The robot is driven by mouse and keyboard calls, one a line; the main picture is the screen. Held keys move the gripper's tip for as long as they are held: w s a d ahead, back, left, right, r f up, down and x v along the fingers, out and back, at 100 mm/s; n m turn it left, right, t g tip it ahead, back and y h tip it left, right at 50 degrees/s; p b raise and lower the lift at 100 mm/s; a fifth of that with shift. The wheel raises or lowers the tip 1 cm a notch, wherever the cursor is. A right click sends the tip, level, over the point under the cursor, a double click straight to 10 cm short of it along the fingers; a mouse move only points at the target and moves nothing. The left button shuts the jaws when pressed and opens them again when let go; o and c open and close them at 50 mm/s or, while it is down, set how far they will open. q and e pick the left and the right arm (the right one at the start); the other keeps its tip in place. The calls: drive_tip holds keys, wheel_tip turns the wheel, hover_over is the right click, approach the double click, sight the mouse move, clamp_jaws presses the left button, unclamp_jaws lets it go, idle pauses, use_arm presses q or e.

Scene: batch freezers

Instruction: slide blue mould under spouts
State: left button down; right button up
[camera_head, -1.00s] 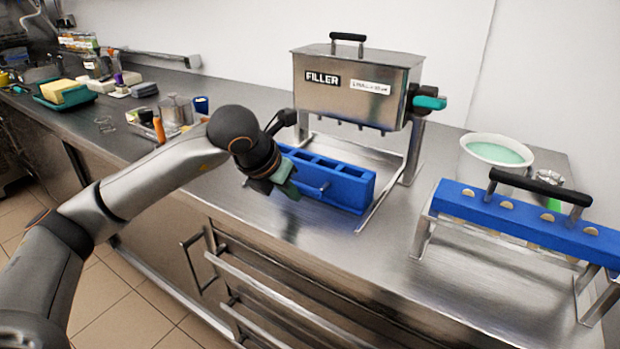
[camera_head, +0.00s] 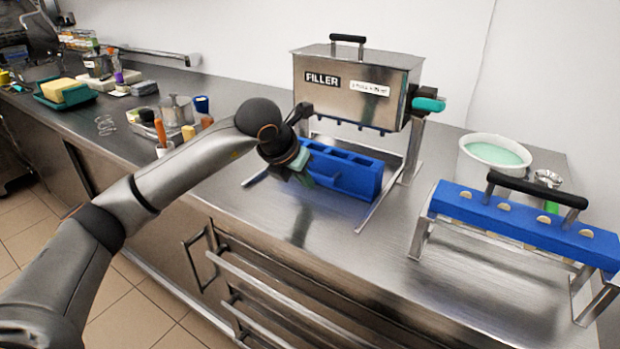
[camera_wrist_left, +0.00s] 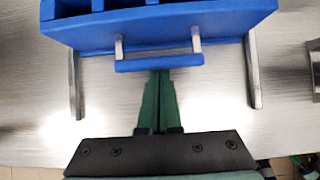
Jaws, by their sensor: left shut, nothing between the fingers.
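The blue mould (camera_head: 362,181) is a long block with several open compartments. It sits on the counter between the filler's legs, partly under the filler (camera_head: 350,92) and its row of spouts (camera_head: 360,126). In the wrist view the mould (camera_wrist_left: 225,20) has a blue bar handle (camera_wrist_left: 158,64) on two metal posts. My left gripper (camera_head: 304,180) is at the mould's near side and hides its left part. In the wrist view its green fingers (camera_wrist_left: 161,74) are shut, with the tips at the handle's near edge; nothing is between them. My right gripper is not in view.
Metal rails (camera_head: 378,212) flank the mould. A blue stick rack (camera_head: 520,225) with a black handle stands on the right, before a tub of green mix (camera_head: 492,155). Tools and cups (camera_head: 175,110) lie on the left. The counter in front is clear.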

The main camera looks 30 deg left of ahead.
sight(324, 153)
use_arm(q)
drive_tip(key=shift+w+d+p, duration=0.15)
drive_tip(key=shift+w+p, duration=0.3)
drive_tip(key=shift+w, duration=1.3)
drive_tip(key=shift+w+d+p, duration=0.15)
drive_tip(key=shift+w+p, duration=0.3)
drive_tip(key=shift+w, duration=1.3)
drive_tip(key=shift+w+d+p, duration=0.15)
drive_tip(key=shift+w+p, duration=0.3)
drive_tip(key=shift+w, duration=1.3)
drive_tip(key=shift+s, duration=0.15)
drive_tip(key=shift+s+a, duration=0.1)
drive_tip(key=shift+s, duration=0.45)
drive_tip(key=shift+s+r+p, duration=0.3)
drive_tip(key=shift+r+p, duration=0.1)
drive_tip(key=shift+r, duration=0.3)
drive_tip(key=shift+p+v, duration=1)
drive_tip(key=shift+v, duration=1.2)
